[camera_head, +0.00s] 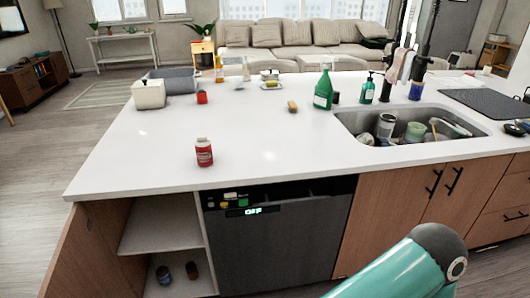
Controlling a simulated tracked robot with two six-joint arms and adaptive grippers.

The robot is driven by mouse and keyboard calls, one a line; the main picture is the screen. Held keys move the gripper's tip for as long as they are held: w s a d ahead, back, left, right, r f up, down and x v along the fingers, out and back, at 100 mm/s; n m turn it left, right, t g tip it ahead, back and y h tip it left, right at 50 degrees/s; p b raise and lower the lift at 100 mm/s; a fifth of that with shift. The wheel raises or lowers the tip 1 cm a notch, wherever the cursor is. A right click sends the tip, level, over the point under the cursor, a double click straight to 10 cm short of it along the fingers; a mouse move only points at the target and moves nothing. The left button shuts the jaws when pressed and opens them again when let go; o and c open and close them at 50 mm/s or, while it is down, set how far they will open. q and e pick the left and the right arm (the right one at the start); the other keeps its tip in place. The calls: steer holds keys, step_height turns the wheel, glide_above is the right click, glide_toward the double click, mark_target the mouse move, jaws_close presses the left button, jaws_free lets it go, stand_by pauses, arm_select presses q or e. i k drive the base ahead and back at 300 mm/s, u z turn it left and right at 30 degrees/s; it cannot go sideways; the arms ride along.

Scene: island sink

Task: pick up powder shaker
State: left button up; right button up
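A small red container with a pale lid and a white patch on its label (204,153), which looks like the powder shaker, stands upright near the front edge of the white island counter (270,155). Nothing touches it, and there is clear counter around it. A teal link of my arm (405,272) shows at the bottom right, well below and to the right of the container. Neither of my grippers is in view.
A green bottle (323,90) and a brush (292,106) stand farther back. The sink (350,122) at right holds dishes. A white bin (149,94) and small red item (202,97) are back left. Below are a dishwasher (280,245) and open cabinet (160,222).

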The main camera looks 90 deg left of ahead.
mark_target(204, 155)
steer(key=z, duration=0.2)
steer(key=i, duration=0.8)
steer(key=u, duration=1.75)
steer(key=i, duration=0.3)
steer(key=u, duration=3.25)
steer(key=i, duration=1.1)
steer(key=z, duration=0.6)
